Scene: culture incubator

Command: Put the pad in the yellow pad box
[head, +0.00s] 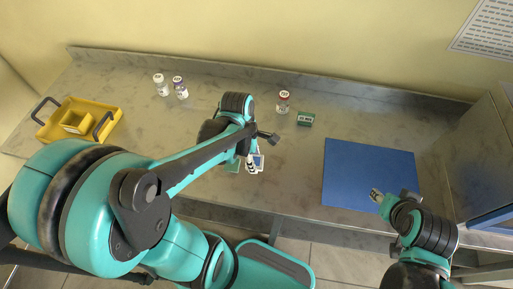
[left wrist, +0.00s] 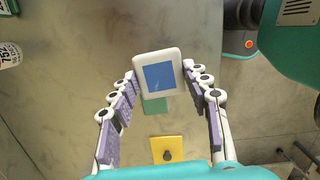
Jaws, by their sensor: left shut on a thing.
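The pad (left wrist: 159,74) is a white rounded square with a blue centre. It also shows in the head view (head: 258,162), near the table's front edge. My left gripper (left wrist: 161,76) is shut on the pad, with one finger at each side of it. A yellow box (head: 112,122) with dark handles stands at the far left of the table, well away from my left gripper. A smaller yellow compartment (head: 77,121) shows inside it. My right gripper (head: 376,195) is over the blue mat's lower right corner, too small to read its jaws.
A small green piece (head: 233,166) is close beside the pad. A white bottle (head: 159,85) and a purple-capped bottle (head: 180,88) stand at back left. A red-capped bottle (head: 283,101) and green block (head: 305,119) are at back centre. A blue mat (head: 365,170) lies right.

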